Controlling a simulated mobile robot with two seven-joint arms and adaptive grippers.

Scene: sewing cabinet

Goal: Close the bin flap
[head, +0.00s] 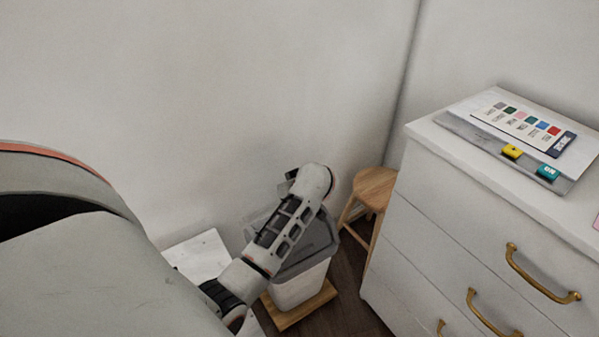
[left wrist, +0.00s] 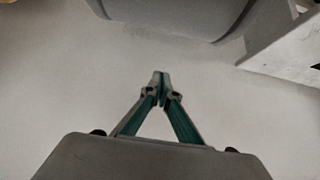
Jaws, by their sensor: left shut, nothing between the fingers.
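The white bin (head: 300,288) stands on a wooden board on the floor, with a grey top (head: 319,243). My left arm reaches across above the bin in the head view and covers much of its top. I cannot tell from this view how the flap stands. My left gripper's fingers are hidden behind the wrist in the head view. In the left wrist view my left gripper (left wrist: 160,78) is shut and empty, its fingertips together before a plain pale surface. My right gripper is not in view.
A white dresser (head: 440,240) with brass handles stands right of the bin. A wooden stool (head: 374,188) is behind it, near the wall corner. The wooden board (head: 304,309) lies under the bin. Cards and a grey folder (head: 480,135) lie on the dresser top.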

